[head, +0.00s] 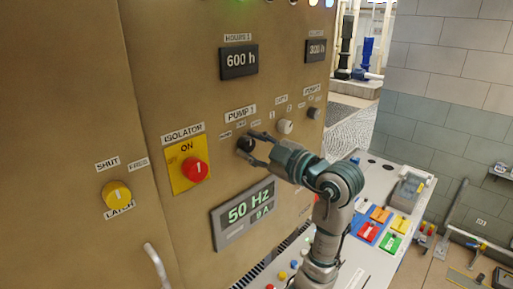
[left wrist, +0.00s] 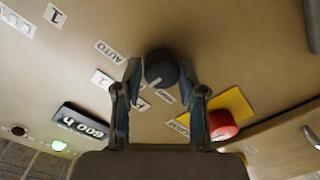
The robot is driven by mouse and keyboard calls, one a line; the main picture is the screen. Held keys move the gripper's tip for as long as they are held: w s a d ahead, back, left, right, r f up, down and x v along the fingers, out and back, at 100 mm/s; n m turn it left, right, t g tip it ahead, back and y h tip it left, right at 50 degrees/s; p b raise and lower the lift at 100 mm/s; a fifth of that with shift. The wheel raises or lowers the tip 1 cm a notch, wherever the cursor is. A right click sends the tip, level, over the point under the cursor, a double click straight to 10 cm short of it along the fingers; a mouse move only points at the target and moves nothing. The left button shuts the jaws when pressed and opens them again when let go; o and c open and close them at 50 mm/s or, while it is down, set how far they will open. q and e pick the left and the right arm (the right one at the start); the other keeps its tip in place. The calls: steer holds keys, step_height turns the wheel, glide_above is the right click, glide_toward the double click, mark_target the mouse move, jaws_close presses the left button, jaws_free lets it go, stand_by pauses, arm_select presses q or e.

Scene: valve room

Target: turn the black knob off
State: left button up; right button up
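The black knob (head: 245,145) is on the tan cabinet front below the PUMP 1 label (head: 240,113). My left gripper (head: 258,149) reaches it from the right, its two fingers on either side of the knob. In the left wrist view the knob (left wrist: 161,70) sits between the tips of the left gripper (left wrist: 161,72). The fingers are apart, with a narrow gap seeming to show beside the knob; contact is not clear. A pale pointer line on the knob slants to the lower left in that view. The left finger covers part of the labels. My right gripper is not seen.
A red isolator knob (head: 194,169) on a yellow plate is left of the black knob. A white knob (head: 285,126) and a dark knob (head: 314,113) are to its right. A 50 Hz display (head: 245,212) is below. A yellow knob (head: 117,195) is far left.

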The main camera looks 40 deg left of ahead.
arm_select(q)
steer(key=o, duration=0.3)
steer(key=shift+a, duration=0.2)
steer(key=shift+w+a+f, duration=0.1)
steer(key=shift+a+f, duration=0.05)
steer(key=shift+a, duration=0.2)
steer(key=d, duration=1.1)
steer(key=shift+s+d, duration=0.3)
steer(key=shift+d, duration=0.1)
steer(key=shift+d, duration=0.1)
